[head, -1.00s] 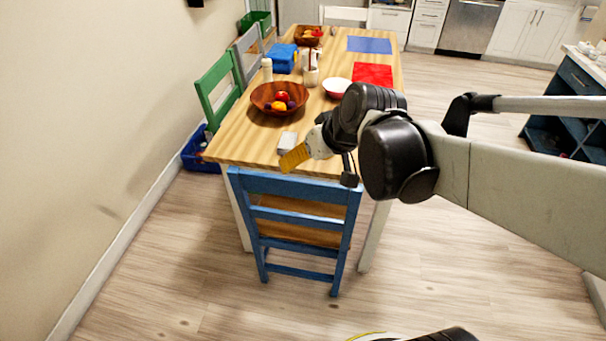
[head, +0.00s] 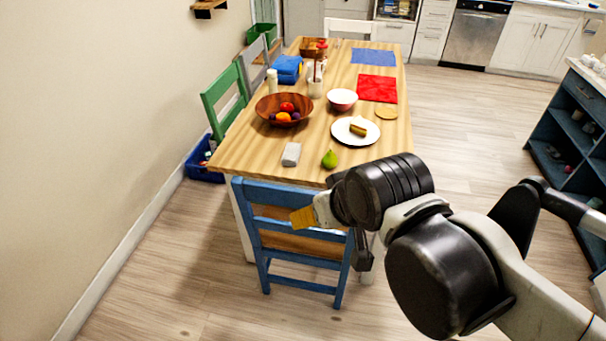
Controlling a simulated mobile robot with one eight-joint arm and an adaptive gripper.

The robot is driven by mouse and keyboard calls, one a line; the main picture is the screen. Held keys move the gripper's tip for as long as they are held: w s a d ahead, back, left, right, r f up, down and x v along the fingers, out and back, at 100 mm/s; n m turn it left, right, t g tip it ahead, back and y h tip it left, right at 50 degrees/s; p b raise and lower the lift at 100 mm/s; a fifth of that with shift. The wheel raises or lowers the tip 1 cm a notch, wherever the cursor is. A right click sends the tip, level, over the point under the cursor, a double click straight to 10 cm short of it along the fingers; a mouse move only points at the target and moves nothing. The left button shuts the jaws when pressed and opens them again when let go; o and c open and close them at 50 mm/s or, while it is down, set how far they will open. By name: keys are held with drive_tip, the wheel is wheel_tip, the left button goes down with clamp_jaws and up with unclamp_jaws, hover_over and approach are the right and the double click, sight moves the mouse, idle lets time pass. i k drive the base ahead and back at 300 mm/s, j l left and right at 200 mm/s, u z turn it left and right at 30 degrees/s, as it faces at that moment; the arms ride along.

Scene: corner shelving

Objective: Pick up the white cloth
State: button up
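A small whitish-grey folded thing, apparently the white cloth (head: 291,154), lies near the front edge of the wooden table (head: 235,150). It is fully in view and nothing touches it. My gripper (head: 303,218) is in front of the table edge, below the cloth in the picture, over the blue chair. A yellow fingertip shows, apart from the cloth. The rest of the gripper is hidden by my arm, so its opening is unclear.
A pear (head: 330,159) stands right of the cloth. A wooden fruit bowl (head: 262,112) is behind it, and a white plate (head: 341,137) with food is to the right. A blue chair (head: 262,187) stands at the table's near end.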

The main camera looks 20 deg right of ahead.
sight(290, 157)
drive_tip(key=u, duration=1.15)
drive_tip(key=z, duration=1.4)
drive_tip(key=i+j+z, duration=0.15)
drive_tip(key=i+j, duration=0.5)
drive_tip(key=i+j+z, duration=0.2)
drive_tip(key=i+j, duration=0.4)
drive_tip(key=j, duration=0.1)
